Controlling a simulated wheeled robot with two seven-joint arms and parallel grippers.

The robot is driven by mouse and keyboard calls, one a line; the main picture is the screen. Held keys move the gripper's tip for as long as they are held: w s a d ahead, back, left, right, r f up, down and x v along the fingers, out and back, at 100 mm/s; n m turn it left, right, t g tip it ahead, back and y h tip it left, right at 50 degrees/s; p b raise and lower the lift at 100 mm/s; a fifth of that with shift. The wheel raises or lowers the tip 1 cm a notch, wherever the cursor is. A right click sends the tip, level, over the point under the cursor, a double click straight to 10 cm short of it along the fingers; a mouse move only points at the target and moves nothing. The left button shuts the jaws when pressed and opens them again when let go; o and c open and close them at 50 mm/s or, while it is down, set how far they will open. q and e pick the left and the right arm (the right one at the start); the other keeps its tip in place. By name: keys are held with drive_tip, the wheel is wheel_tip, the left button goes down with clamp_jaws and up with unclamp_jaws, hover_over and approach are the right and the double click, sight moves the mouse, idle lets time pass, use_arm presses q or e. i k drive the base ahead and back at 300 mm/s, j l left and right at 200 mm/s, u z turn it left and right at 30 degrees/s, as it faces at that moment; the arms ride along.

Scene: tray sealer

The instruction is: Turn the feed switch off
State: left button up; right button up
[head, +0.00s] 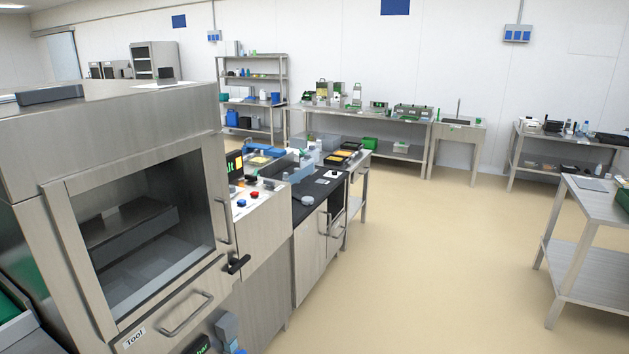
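The tray sealer (135,215) is a large steel machine with a windowed door, filling the left of the head view. On its right side is a control panel (262,208) with a blue button (240,202), a red button (255,195) and other small controls. A black lever or knob (237,264) sticks out below it. A small dark display with green text (200,345) and a blue-grey fitting (228,325) show at the bottom edge, partly cut off. I cannot tell which control is the feed switch or how it is set.
A dark-topped counter (313,191) with trays and boxes continues behind the machine. A steel table (590,205) stands at the right. Shelves (252,98) and benches line the back wall. The beige floor (430,260) between is clear.

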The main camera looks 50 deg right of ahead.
sight(269, 183)
drive_tip(key=z, duration=1.35)
drive_tip(key=i+l, duration=0.15)
drive_tip(key=i+l+z, duration=0.05)
